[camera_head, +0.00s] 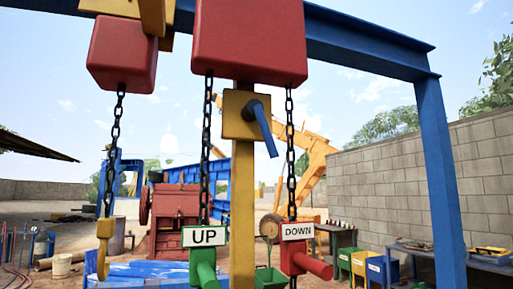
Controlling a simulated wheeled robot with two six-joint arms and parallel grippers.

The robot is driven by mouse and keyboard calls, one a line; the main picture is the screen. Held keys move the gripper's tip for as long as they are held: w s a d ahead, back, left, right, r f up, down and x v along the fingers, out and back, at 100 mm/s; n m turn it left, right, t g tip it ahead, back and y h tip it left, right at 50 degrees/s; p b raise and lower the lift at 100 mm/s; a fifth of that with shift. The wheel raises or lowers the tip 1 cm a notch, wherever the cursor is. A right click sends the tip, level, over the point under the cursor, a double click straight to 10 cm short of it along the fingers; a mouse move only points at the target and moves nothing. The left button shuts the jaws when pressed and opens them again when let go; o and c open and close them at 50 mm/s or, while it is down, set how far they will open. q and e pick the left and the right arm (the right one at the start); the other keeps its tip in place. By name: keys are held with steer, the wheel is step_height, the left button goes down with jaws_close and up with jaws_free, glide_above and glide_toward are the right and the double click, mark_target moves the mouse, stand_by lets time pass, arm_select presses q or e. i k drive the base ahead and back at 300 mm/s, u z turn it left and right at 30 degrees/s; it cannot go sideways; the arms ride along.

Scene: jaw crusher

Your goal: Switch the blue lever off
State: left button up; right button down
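The blue lever (265,130) sits on a yellow box (239,115) fixed to a yellow upright post (242,200), near the middle of the head view. The lever's arm points down and slightly to the right from its round pivot. Neither of my grippers shows in this view.
A green handle (205,270) marked UP and a red handle (305,262) marked DOWN hang on chains below a red hoist block (249,40). A yellow hook (104,245) hangs at left. A blue gantry post (440,180) stands right, before a block wall (390,190).

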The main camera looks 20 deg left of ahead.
mark_target(254, 109)
steer(key=k, duration=0.95)
steer(key=u, duration=1.2)
steer(key=i, duration=0.5)
steer(key=u, duration=0.1)
